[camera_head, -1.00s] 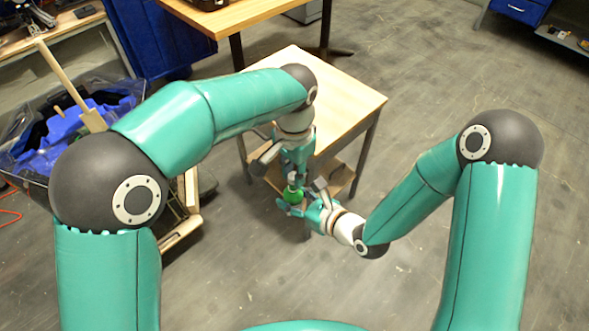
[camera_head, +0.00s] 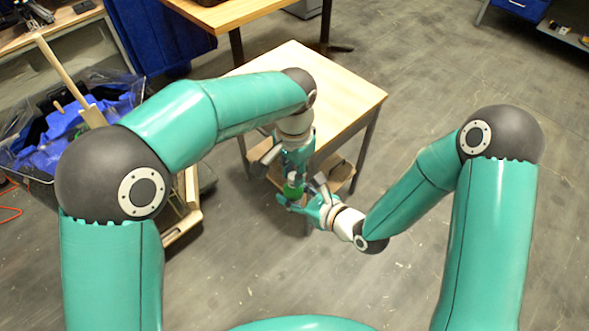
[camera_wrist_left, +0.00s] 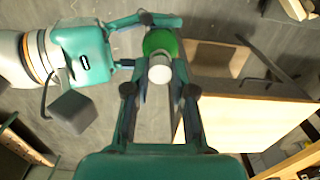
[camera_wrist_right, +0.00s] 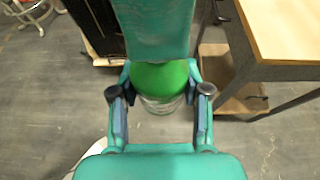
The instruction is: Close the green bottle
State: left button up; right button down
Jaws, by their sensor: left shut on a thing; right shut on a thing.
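The green bottle (camera_head: 294,190) is held between my two grippers in front of the small wooden table. My right gripper (camera_wrist_right: 160,98) is shut around its green body (camera_wrist_right: 160,78), with a finger on each side; a pale, clear-looking lower part shows beneath the green. My left gripper (camera_wrist_left: 160,80) comes from above and is shut on the white cap (camera_wrist_left: 160,68). The cap is in line with the green body (camera_wrist_left: 160,42) in the left wrist view. Whether the cap is seated on the neck cannot be told. My left gripper hides the bottle's top in the right wrist view.
The small wooden table (camera_head: 335,90) stands just behind the grippers, its edge close to my left gripper. A bin with blue things (camera_head: 70,125) stands at the left. The floor to the right is clear.

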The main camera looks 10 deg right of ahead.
pick_arm(q)
jog(key=shift+f, duration=0.45)
jog(key=o, duration=0.8)
jog(key=shift+c, duration=0.2)
notch_tip(320, 180, up, 12)
jog(key=shift+w, duration=0.15)
jog(key=shift+f, duration=0.1)
